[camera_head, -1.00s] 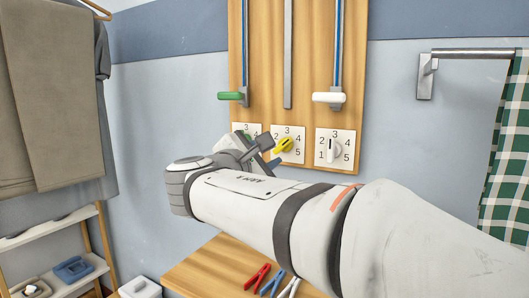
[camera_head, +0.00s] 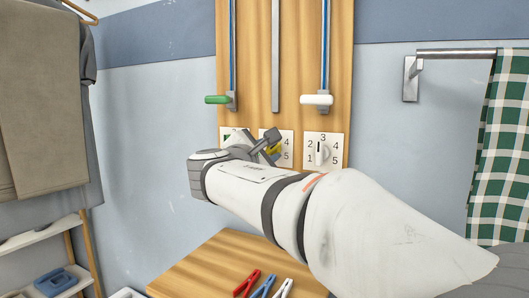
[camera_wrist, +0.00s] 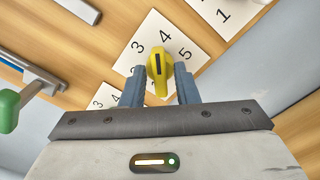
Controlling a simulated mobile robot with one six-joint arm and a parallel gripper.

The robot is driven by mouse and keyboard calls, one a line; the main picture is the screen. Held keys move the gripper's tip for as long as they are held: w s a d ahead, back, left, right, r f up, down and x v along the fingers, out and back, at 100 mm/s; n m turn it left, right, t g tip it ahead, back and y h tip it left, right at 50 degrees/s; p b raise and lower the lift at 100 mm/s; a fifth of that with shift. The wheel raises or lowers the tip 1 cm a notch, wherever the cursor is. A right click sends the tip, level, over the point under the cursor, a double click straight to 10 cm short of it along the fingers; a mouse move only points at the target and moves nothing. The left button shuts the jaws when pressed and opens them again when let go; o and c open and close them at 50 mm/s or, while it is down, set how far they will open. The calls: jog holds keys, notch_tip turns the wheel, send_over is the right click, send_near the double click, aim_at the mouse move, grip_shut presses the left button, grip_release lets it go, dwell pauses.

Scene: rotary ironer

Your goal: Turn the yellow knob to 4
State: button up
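The yellow knob (camera_wrist: 160,68) sits on a white dial plate (camera_wrist: 148,36) with 3, 4 and 5 visible; its lower numbers are hidden. Its dark mark points up in the wrist view, roughly between 3 and 4. My gripper (camera_wrist: 159,74) is open, with one finger on each side of the knob and small gaps visible. Whether either finger touches it I cannot tell. In the head view my gripper (camera_head: 271,143) covers much of the yellow knob (camera_head: 275,149).
A white knob dial (camera_head: 322,150) is close on the right, and another dial (camera_head: 229,134) is mostly hidden on the left. Green (camera_head: 217,99) and white (camera_head: 316,99) slider handles are above. Clothespins (camera_head: 263,286) lie on the wooden table (camera_head: 205,262) below.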

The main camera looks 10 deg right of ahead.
jog(key=c, duration=0.4)
jog(key=shift+f+m+b, duration=0.25)
jog(key=shift+m+b, duration=0.25)
jog(key=shift+b, duration=0.25)
jog(key=shift+m+b, duration=0.6)
jog(key=shift+r+m, duration=0.2)
jog(key=shift+m, duration=0.1)
jog(key=o, duration=0.7)
jog(key=shift+d, duration=0.1)
